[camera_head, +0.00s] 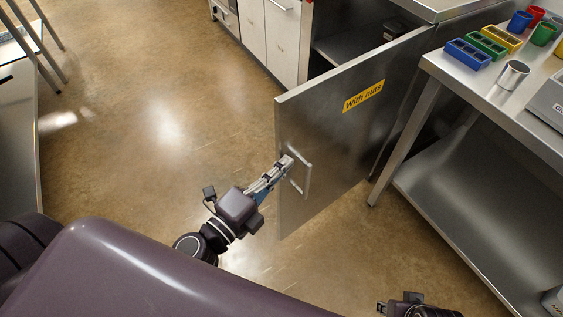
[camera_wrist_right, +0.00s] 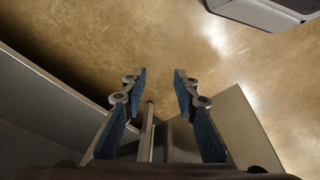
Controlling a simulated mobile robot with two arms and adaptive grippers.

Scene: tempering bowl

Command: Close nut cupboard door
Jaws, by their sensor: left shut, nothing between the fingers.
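The cupboard door (camera_head: 335,135), a grey metal panel with a yellow "With nuts" label (camera_head: 364,96), stands wide open into the room. Its vertical bar handle (camera_head: 306,180) is near the door's free edge. My left gripper (camera_head: 287,161) is shut and empty, with its fingertips at the upper end of the handle; whether they touch it I cannot tell. The cupboard's dark interior (camera_head: 345,45) shows behind the door. My right gripper (camera_head: 382,308) is at the bottom edge of the head view. In the right wrist view its fingers (camera_wrist_right: 157,75) are apart with nothing held.
A metal table (camera_head: 440,72) with a lower shelf (camera_head: 470,210) stands right of the door, carrying blue, green and yellow trays (camera_head: 485,44), cups and a steel beaker (camera_head: 513,74). White cabinets (camera_head: 268,30) are at the back. Floor left of the door is clear.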

